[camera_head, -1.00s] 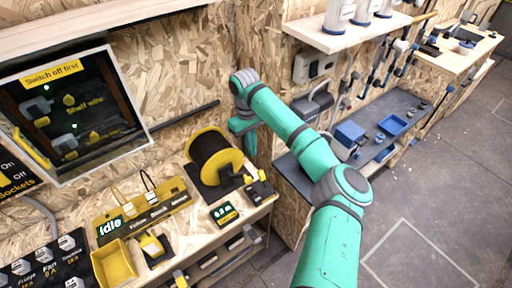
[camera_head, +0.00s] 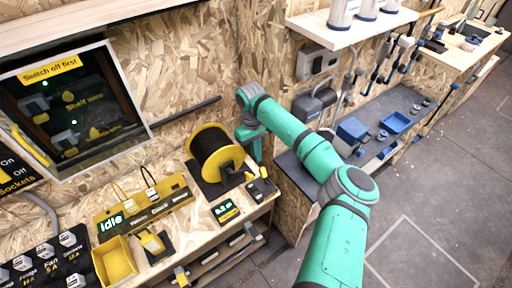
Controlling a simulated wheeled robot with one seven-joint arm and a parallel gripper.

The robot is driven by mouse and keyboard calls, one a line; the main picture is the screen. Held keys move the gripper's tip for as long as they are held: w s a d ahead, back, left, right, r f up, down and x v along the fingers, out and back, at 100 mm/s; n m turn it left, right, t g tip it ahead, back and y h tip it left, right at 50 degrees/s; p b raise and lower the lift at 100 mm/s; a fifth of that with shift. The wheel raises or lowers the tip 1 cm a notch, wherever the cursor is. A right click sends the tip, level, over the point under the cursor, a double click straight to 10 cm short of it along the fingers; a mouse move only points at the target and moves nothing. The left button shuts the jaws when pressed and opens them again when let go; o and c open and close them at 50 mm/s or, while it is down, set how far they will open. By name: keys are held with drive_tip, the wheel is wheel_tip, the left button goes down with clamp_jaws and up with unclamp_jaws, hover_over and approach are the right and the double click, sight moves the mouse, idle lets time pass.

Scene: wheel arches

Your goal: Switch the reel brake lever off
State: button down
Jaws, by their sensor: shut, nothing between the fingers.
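The cable reel (camera_head: 212,150), a black drum with yellow flanges, stands on a dark base at the right end of the workbench. Beside its right foot is a small black block with a yellow part (camera_head: 261,189), which looks like the brake lever's housing. The lever's position is too small to read. My teal arm reaches in from the lower right and bends down just right of the reel. My gripper (camera_head: 259,166) points down there, shut and empty, close above the block. Its fingertips are small and partly hidden, and I cannot tell whether they touch anything.
A small green display (camera_head: 226,210) lies in front of the reel. Left of it are a yellow-black panel reading "Idle" (camera_head: 145,205) and a yellow bin (camera_head: 115,262). A framed cabinet (camera_head: 75,110) hangs on the wall. A wooden shelf (camera_head: 350,30) is above right; open floor lies right.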

sight(264, 176)
drive_tip(key=shift+s+d+f, duration=0.1)
drive_tip(key=shift+s+f, duration=0.1)
drive_tip(key=shift+f, duration=1.35)
drive_tip(key=shift+d, duration=0.1)
